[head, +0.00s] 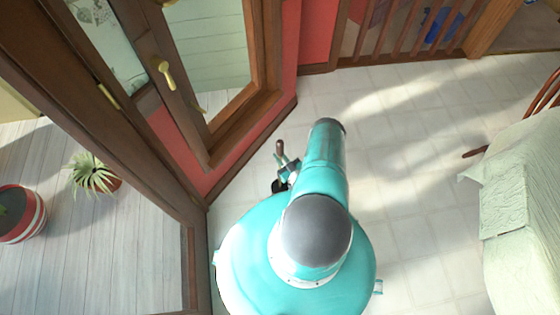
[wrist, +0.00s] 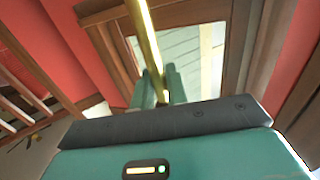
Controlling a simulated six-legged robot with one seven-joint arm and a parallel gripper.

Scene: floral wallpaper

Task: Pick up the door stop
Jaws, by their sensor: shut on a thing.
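My gripper (head: 284,161) is low beside the red wall base, just left of my teal arm. A thin piece with a dark brown end (head: 279,147), which I take to be the door stop, sticks out past the fingers in the head view. In the wrist view, a long gold bar (wrist: 147,40), apparently the same door stop, runs between the two teal fingers (wrist: 160,84). My gripper is shut on it. The fingers hide its gripped part, and its lower end is out of sight behind my gripper body.
A brown-framed glass door with a gold handle (head: 164,73) stands at left. Beyond it are a potted plant (head: 94,174) and a striped pot (head: 20,214). A draped table (head: 520,205) is at right. Tiled floor (head: 405,135) lies clear between.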

